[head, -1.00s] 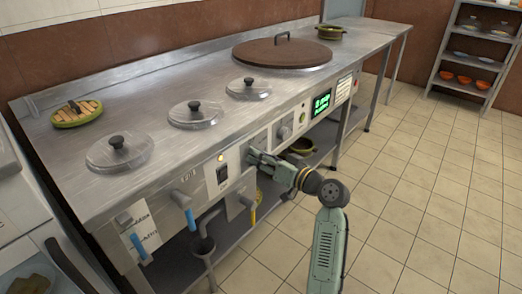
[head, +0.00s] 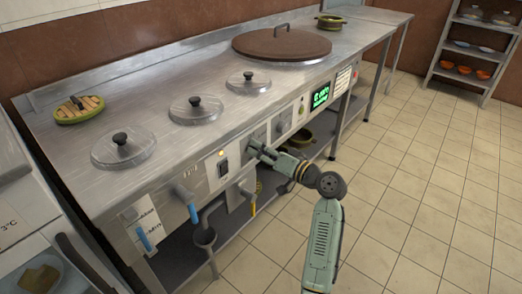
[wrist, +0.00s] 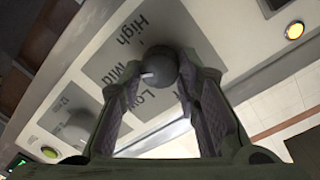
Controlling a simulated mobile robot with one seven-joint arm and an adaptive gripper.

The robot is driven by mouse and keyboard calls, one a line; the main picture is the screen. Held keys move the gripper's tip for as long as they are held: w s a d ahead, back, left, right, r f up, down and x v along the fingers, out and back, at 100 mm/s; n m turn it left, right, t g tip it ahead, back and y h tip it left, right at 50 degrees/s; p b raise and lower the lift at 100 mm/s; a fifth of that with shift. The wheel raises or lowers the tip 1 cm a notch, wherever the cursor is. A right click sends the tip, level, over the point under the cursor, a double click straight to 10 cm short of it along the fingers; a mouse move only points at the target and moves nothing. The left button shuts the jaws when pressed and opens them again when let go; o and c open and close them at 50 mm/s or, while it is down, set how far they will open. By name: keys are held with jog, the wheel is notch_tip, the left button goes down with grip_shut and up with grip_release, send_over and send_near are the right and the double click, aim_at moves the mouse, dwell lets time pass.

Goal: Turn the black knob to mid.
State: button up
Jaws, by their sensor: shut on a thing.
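The black knob (wrist: 158,66) sits on a grey label plate (wrist: 108,60) printed High, Mid and Low. Its white pointer mark faces the Mid side, toward Mid or slightly to the Low side; I cannot tell exactly. My gripper (wrist: 167,82) is shut on the knob, with one finger on each side and the lower part of the plate partly covered. In the head view my gripper (head: 257,148) reaches the front panel of the steel counter and hides the knob.
A second dial (wrist: 75,128) and an amber lamp (wrist: 295,30) flank the knob in the wrist view. A black switch (head: 223,169) and a blue-handled tap (head: 190,208) are left of my gripper. A green display (head: 320,96) is to the right. The tiled floor in front is clear.

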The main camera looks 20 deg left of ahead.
jog(key=o, duration=1.2)
jog(key=shift+c, duration=0.2)
jog(key=v, duration=1.2)
jog(key=shift+w, duration=0.1)
